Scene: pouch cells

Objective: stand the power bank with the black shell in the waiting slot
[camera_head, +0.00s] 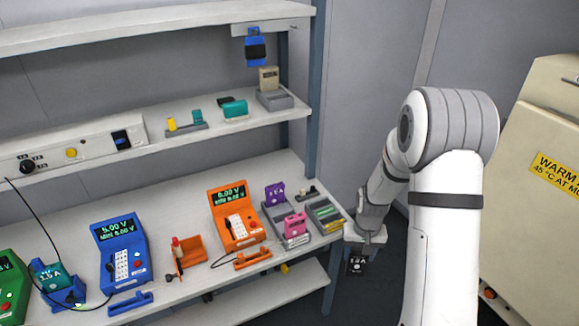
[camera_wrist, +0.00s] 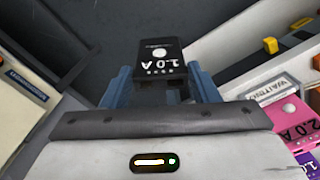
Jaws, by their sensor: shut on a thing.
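The power bank with the black shell (camera_head: 357,266) hangs below my gripper (camera_head: 361,249), past the right end of the bench. In the wrist view the black power bank (camera_wrist: 158,52) shows white "1.0 A" lettering. It sits between the two blue fingers of my gripper (camera_wrist: 160,76), which is shut on it. A grey rack (camera_head: 268,219) on the bench's right end holds a purple power bank (camera_head: 275,193) and a pink one (camera_head: 295,224). A "WAITING" label (camera_wrist: 284,88) shows beside the pink power bank (camera_wrist: 296,120) in the wrist view. I cannot make out the empty slot itself.
A grey tray with green and yellow strips (camera_head: 325,214) stands at the bench's right end. An orange tester (camera_head: 236,215) and blue tester (camera_head: 120,252) stand further left. A cream cabinet (camera_head: 545,200) with a yellow warning label is at right. Open floor lies beneath the held power bank.

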